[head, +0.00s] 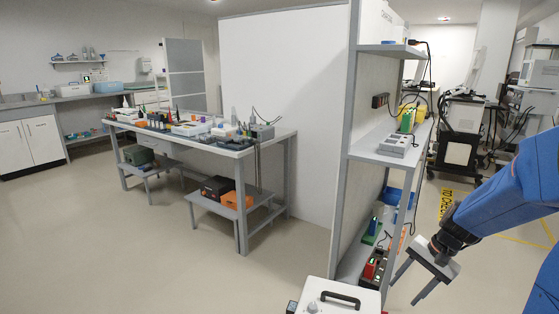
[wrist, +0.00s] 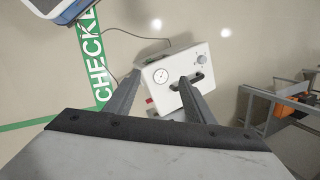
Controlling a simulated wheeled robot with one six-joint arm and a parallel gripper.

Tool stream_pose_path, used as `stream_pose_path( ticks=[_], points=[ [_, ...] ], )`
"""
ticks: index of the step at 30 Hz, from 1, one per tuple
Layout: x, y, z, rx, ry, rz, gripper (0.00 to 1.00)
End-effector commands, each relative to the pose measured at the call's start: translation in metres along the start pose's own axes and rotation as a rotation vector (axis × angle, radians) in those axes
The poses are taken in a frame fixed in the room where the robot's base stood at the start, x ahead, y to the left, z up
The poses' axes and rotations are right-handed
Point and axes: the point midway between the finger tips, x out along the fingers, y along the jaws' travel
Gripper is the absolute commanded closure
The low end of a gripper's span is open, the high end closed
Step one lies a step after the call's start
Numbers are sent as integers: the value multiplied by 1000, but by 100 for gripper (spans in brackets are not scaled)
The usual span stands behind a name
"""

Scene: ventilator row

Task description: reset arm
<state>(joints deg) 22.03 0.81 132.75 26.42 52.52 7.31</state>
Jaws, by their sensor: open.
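My gripper (head: 421,283) is at the lower right of the head view, at the end of my blue arm. Its two grey fingers are apart and point down and left, with nothing between them. In the wrist view my gripper (wrist: 158,100) shows both fingers spread. Beyond them is a white box with a dial and a black handle (wrist: 172,75). The same kind of white box with a black handle (head: 338,298) is at the bottom edge of the head view, left of my gripper. I cannot tell the distance between the fingers and the box.
A grey shelf unit (head: 392,147) with devices stands just left of my arm. A long workbench (head: 230,148) full of small items stands further left. Ventilator carts (head: 459,135) stand at the back right. The floor (head: 130,240) at left is clear.

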Motion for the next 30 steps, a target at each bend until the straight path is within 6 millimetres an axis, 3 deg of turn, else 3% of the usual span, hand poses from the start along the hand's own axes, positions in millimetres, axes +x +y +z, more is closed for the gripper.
stream_pose_path(
  ticks=[14,30],
  points=[
    [-58,-1,103,-367,156,82,51],
    [-100,37,196,-738,356,166,51]
  ],
)
